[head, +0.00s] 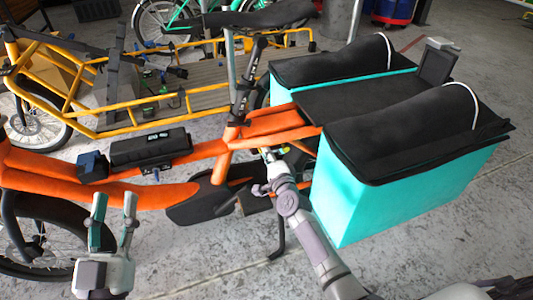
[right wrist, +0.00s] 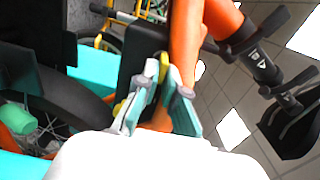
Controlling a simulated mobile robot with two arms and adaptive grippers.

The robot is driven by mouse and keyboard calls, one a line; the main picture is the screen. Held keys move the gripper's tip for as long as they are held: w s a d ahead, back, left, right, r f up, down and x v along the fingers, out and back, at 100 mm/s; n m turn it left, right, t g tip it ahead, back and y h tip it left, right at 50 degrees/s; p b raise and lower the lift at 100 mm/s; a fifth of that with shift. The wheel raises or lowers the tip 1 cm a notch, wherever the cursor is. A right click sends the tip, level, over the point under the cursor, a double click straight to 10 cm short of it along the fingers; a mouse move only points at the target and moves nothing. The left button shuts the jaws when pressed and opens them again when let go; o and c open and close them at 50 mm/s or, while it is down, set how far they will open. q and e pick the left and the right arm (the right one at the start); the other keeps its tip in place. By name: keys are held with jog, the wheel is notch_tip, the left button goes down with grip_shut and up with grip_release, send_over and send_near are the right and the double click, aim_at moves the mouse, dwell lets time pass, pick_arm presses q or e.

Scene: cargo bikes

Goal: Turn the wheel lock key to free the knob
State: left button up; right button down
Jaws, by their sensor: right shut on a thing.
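The orange cargo bike (head: 210,150) stands across the middle of the head view. My right arm reaches in to its rear part, below the seat post. My right gripper (right wrist: 163,74) is shut there, with a small yellow piece (right wrist: 163,66) showing between its fingertips in the right wrist view. This seems to be the wheel lock key, mostly hidden by the fingers. I cannot make out the lock or the knob. My left gripper (head: 114,203) is open and empty, fingers up, in front of the bike's orange frame.
Turquoise bags with black tops (head: 400,195) flank the rear rack, close to my right arm. A black saddle (head: 262,17) rises above the frame. A yellow cargo bike (head: 100,127) stands behind. Bare concrete floor (head: 195,260) lies in front.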

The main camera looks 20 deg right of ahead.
pick_arm(q)
jog(key=shift+r, duration=0.3)
pick_arm(e)
jog(key=shift+m, duration=0.3)
jog(key=shift+f, duration=0.1)
pick_arm(q)
jog(key=shift+f, duration=0.15)
pick_arm(e)
jog(key=c, duration=1.3)
grip_release()
pick_arm(q)
jog(key=shift+s+a, duration=0.1)
pick_arm(e)
jog(key=s, duration=1.2)
jog(key=shift+d, duration=0.2)
